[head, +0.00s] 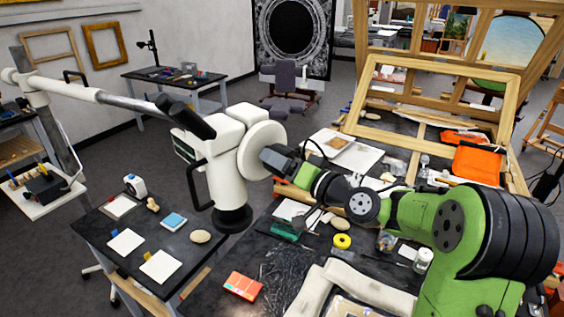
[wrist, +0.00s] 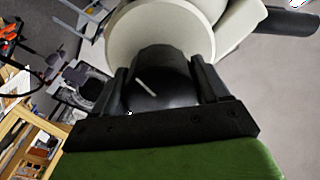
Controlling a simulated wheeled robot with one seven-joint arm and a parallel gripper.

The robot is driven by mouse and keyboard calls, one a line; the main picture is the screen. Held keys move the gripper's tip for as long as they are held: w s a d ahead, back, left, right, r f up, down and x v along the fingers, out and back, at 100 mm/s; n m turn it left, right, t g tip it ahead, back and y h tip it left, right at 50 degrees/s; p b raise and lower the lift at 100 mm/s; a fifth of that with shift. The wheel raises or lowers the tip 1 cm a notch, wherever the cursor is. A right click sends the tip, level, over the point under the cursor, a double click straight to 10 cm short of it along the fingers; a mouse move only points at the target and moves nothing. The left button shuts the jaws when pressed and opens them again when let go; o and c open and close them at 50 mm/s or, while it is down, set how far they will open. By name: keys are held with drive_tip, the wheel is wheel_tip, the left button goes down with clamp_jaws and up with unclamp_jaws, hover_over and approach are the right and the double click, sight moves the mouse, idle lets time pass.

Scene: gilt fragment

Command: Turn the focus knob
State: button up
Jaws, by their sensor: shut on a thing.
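The white microscope (head: 225,165) hangs on a long boom arm, with dark eyepieces at its upper left and a black objective at the bottom. A round cream disc (head: 263,150) stands on its right side and also shows in the wrist view (wrist: 125,30). The black focus knob (wrist: 155,90) sits in front of that disc and bears a white mark that runs slantwise. My gripper (wrist: 162,82) is shut on the knob, one finger on each side. In the head view my gripper (head: 277,160) meets the disc's side and hides the knob.
The workbench (head: 225,300) under my arm holds an orange box (head: 243,286), a yellow tape roll (head: 342,241) and tools. A wooden frame (head: 440,65) stands at the bench's back.

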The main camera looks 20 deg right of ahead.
idle(0.4)
drive_tip(key=o, duration=1)
drive_tip(key=b+v, duration=0.3)
drive_tip(key=v, duration=1.2)
drive_tip(key=shift+s+d, duration=0.2)
drive_tip(key=shift+s, duration=0.15)
